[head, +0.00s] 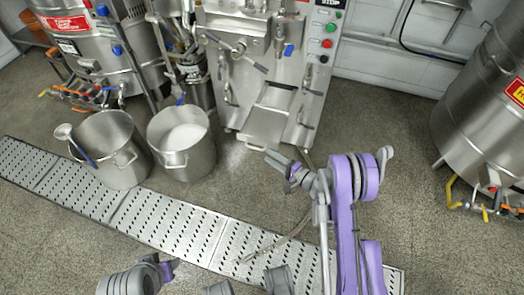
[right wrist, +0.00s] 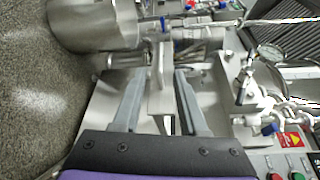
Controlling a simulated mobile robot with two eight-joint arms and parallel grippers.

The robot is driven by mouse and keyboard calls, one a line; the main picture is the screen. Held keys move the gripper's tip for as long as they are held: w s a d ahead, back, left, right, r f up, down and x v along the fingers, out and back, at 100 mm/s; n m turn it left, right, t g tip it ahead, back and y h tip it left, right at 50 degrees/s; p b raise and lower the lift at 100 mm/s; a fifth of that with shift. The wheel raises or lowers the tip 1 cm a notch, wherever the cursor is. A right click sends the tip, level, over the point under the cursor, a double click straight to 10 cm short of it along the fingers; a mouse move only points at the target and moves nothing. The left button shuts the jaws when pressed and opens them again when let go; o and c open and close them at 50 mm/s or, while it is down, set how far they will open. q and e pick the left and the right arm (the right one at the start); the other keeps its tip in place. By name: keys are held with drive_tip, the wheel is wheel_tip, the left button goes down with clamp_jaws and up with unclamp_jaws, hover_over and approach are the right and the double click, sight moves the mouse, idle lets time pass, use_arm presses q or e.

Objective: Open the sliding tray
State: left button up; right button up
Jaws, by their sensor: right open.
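The steel sliding tray (head: 265,122) juts from the lower front of the steel machine, with a pale handle (head: 255,147) at its near end. My right gripper (head: 272,157) is open beside the handle, at the tray's near end. In the right wrist view the two fingers of my right gripper (right wrist: 160,75) stand apart, with a flat steel part of the tray (right wrist: 161,98) showing between them. I cannot tell whether a finger touches it. My left arm shows at the bottom left of the head view, with its gripper (head: 167,268) only partly visible.
A steel pot with a ladle (head: 112,150) and a pot of white contents (head: 182,140) stand left of the tray. A perforated floor drain (head: 170,222) crosses in front. A steel tank (head: 485,110) stands at right. The floor between tray and tank is clear.

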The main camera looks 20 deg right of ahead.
drive_tip(key=v, duration=0.3)
drive_tip(key=shift+s+d, duration=0.15)
drive_tip(key=shift+s, duration=0.15)
